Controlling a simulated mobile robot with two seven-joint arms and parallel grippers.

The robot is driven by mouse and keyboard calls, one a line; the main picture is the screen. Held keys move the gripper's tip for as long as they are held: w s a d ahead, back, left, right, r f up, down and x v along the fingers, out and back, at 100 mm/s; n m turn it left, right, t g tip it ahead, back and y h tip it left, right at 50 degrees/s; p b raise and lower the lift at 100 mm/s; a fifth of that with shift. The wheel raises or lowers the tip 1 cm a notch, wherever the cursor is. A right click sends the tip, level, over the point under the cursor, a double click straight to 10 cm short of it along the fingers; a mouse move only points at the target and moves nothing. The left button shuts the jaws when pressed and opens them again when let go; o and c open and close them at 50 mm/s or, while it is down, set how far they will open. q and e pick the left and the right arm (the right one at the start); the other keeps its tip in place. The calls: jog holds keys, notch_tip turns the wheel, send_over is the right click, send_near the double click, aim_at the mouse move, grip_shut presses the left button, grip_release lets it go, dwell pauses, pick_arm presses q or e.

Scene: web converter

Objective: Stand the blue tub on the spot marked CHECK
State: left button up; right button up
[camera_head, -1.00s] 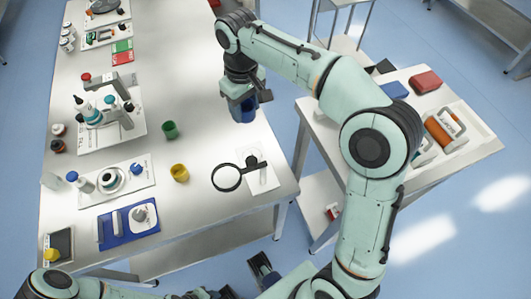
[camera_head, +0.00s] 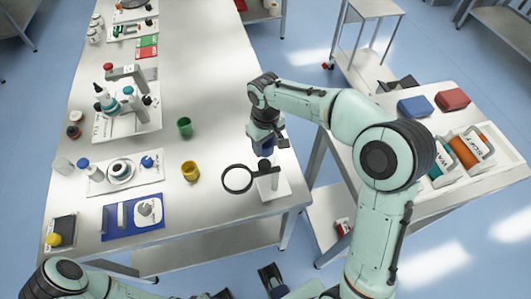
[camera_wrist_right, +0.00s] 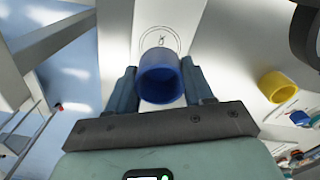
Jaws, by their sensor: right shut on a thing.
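My right gripper (camera_head: 266,143) is shut on the blue tub (camera_head: 267,150), over the right part of the long table, just behind the magnifier stand. In the right wrist view the tub (camera_wrist_right: 160,76) sits between the two fingers, its open rim showing. Beyond it lies a white surface (camera_wrist_right: 157,22) with a printed ring and small symbol; I cannot read the word CHECK there. Whether the tub touches the surface below is not clear. Dark pieces at the bottom of the head view may be my left gripper; its jaws are unclear.
A round black magnifier (camera_head: 238,179) on a white base (camera_head: 272,188) stands close in front of the tub. A yellow tub (camera_head: 190,171) and a green tub (camera_head: 185,127) stand to the left. The table between green tub and gripper is clear. A side table (camera_head: 470,185) holds boxes.

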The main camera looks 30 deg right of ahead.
aim_at(265, 154)
notch_tip(265, 154, down, 5)
jog(key=shift+f, duration=0.1)
jog(key=shift+b, duration=0.3)
jog(key=o, duration=1)
jog(key=shift+f, duration=0.1)
notch_tip(265, 154, up, 12)
jog(key=p, duration=0.1)
jog(key=shift+r+p, duration=0.2)
jog(key=shift+p, duration=0.2)
